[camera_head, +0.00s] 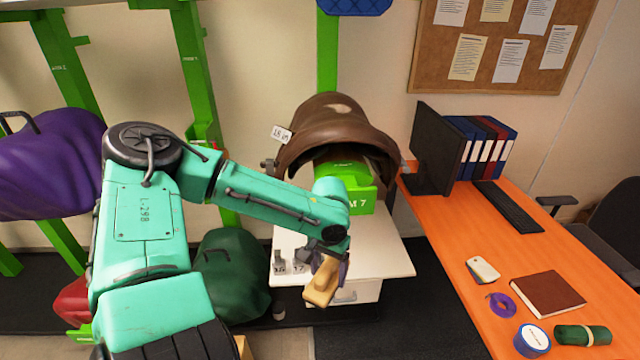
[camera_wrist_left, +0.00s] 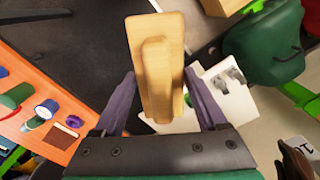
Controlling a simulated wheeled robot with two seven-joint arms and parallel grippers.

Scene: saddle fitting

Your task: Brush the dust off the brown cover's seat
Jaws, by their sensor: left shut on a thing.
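The brown cover (camera_head: 330,125) rests saddle-like on a green stand marked 7, with a white tag on its left side. A pale patch, likely dust, shows on top of its seat (camera_head: 342,104). My left gripper (camera_head: 328,262) is shut on a wooden brush (camera_head: 321,284), below and in front of the cover and over the white cabinet. The wrist view shows the brush (camera_wrist_left: 157,65) between the two purple fingers; its bristles cannot be made out. My right gripper is not in view.
The white cabinet top (camera_head: 385,250) carries small grey holders at its left. An orange desk (camera_head: 440,235) with a monitor (camera_head: 437,145), binders and small items stands to the right. A purple cover (camera_head: 50,165) and a dark green one (camera_head: 232,270) are at the left.

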